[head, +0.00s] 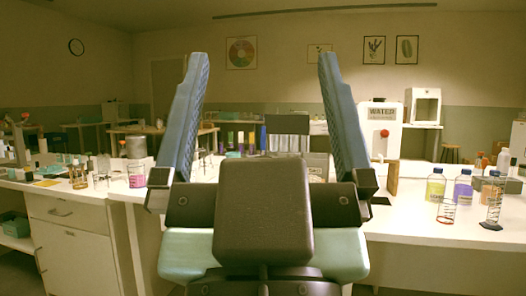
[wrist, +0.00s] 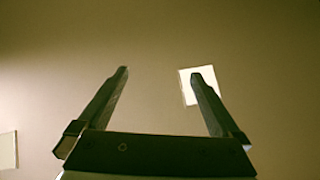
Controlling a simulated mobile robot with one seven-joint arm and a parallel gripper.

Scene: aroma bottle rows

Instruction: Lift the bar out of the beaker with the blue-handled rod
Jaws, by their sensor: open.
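My gripper (head: 262,58) is raised in front of the head camera, its two blue-grey fingers spread wide with nothing between them. It also shows open and empty in the wrist view (wrist: 160,73), which faces a plain wall. A glass beaker with pink liquid (head: 136,176) stands on the bench left of my gripper. I cannot tell whether it holds a bar. I cannot make out the bar or the blue-handled rod. My gripper and wrist hide the middle of the bench.
The white bench (head: 440,225) runs across the view. At right stand a yellow bottle (head: 435,186), a purple bottle (head: 463,187) and wire-like coiled stands (head: 446,211). A brown block (head: 392,179) stands nearer the middle. Small glassware crowds the left. The air around my gripper is clear.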

